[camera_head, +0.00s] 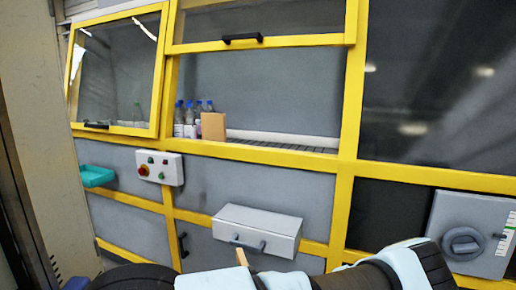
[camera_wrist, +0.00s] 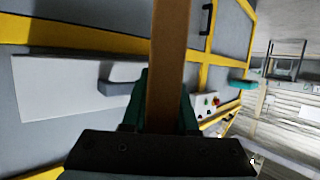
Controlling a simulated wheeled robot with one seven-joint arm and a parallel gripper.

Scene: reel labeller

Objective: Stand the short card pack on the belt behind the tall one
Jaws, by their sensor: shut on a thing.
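A brown card pack (camera_wrist: 170,45) is held between the two dark green fingers of my gripper (camera_wrist: 164,95) in the wrist view. The top of this pack (camera_head: 241,257) shows in the head view, low in the middle, in front of the white drawer box. Most of it is hidden there by my arm. Another brown card pack (camera_head: 213,126), which looks like the tall one, stands upright on the grey belt (camera_head: 290,146) inside the machine opening. It is well apart from my gripper.
Several bottles with blue caps (camera_head: 189,118) stand on the belt just left of the standing pack. The belt to its right is clear. Yellow frame bars (camera_head: 270,155) edge the opening. A white drawer box (camera_head: 256,230), control box (camera_head: 160,167) and teal tray (camera_head: 97,176) stick out below.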

